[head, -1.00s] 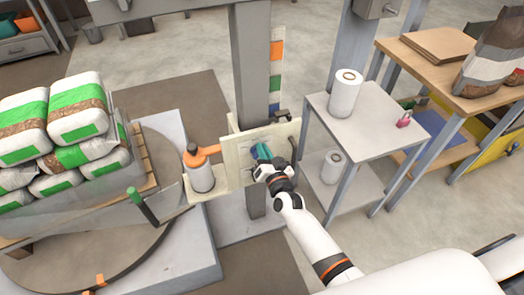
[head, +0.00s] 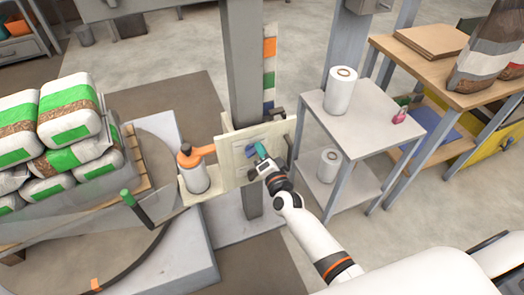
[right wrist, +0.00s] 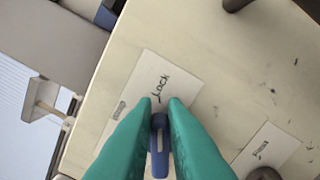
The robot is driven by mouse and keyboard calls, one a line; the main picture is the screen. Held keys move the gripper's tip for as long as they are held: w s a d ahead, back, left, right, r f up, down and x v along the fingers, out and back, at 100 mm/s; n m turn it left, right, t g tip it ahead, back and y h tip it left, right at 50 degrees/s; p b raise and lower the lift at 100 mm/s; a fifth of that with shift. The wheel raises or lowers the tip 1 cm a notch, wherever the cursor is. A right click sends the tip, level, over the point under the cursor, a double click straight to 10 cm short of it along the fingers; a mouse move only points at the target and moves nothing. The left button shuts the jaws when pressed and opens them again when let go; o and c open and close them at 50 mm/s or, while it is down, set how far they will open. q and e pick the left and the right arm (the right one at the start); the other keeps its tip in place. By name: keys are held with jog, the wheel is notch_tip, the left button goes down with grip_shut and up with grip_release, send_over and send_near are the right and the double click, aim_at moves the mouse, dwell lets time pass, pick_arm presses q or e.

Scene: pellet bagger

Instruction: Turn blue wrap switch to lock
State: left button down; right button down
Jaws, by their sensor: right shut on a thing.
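The blue wrap switch (right wrist: 158,150) is a small lever on a cream panel (head: 232,161), seen in the right wrist view. Its rounded tip points up the picture towards a white label plate (right wrist: 160,88) reading "Lock". My right gripper (right wrist: 160,108) has its teal fingers on either side of the lever, shut on it. In the head view the right gripper (head: 261,150) is at the panel's face, and the fingers hide most of the switch. My left gripper is not in view.
A second label plate (right wrist: 266,150) and a dark round knob (right wrist: 264,173) are beside the switch. An orange-topped cylinder (head: 195,175) stands left of the panel. Stacked bags (head: 68,122) are further left. A grey table (head: 362,125) with a white roll (head: 341,90) is at right.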

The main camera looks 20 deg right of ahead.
jog(key=shift+s+a+f+y, duration=0.2)
jog(key=shift+a+f+y, duration=0.1)
jog(key=shift+a+f, duration=0.15)
jog(key=c, duration=1.5)
grip_release()
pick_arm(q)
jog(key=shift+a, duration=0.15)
pick_arm(e)
jog(key=shift+o, duration=0.2)
jog(key=shift+w+r, duration=0.1)
jog(key=shift+r, duration=0.1)
